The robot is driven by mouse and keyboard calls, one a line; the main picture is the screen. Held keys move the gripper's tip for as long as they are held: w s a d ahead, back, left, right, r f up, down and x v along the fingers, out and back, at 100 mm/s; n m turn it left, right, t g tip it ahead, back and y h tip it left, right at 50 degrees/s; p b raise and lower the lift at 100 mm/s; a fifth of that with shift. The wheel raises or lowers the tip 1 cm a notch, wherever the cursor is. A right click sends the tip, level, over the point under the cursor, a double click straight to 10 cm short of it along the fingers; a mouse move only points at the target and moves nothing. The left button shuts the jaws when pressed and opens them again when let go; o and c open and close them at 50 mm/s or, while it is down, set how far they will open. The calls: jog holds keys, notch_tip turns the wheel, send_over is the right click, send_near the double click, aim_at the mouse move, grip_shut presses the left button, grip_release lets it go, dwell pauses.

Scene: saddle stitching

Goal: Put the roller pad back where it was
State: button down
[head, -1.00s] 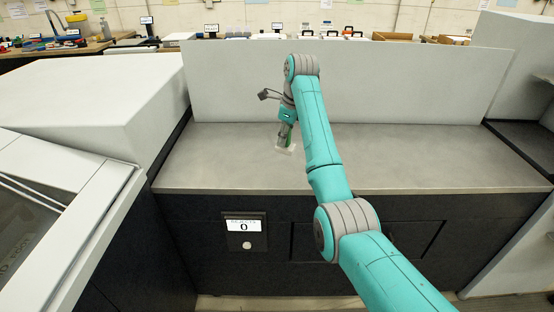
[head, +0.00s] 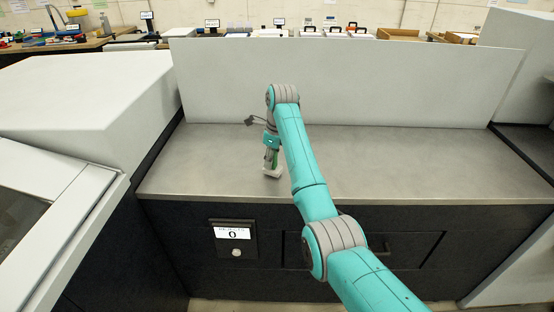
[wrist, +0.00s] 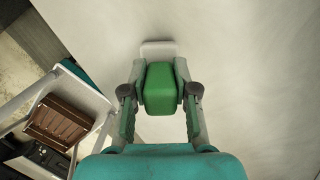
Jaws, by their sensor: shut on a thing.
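The roller pad shows in the wrist view as a green block (wrist: 160,90) with a pale flat piece (wrist: 158,48) beyond its far end. My gripper (wrist: 160,76) is shut on the green block, one finger on each side. In the head view my gripper (head: 272,158) points down over the front left part of the grey worktop (head: 400,165). The pale end of the roller pad (head: 270,174) shows below the fingers, low at the worktop. I cannot tell whether it touches the surface.
A pale upright panel (head: 360,80) closes the back of the worktop. A white machine housing (head: 80,95) stands to the left. A counter display (head: 232,235) reading 0 is on the dark front below. The worktop right of my arm is clear.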

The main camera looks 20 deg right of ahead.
jog(key=shift+a+f, duration=0.1)
jog(key=shift+f, duration=0.3)
jog(key=c, duration=0.9)
grip_release()
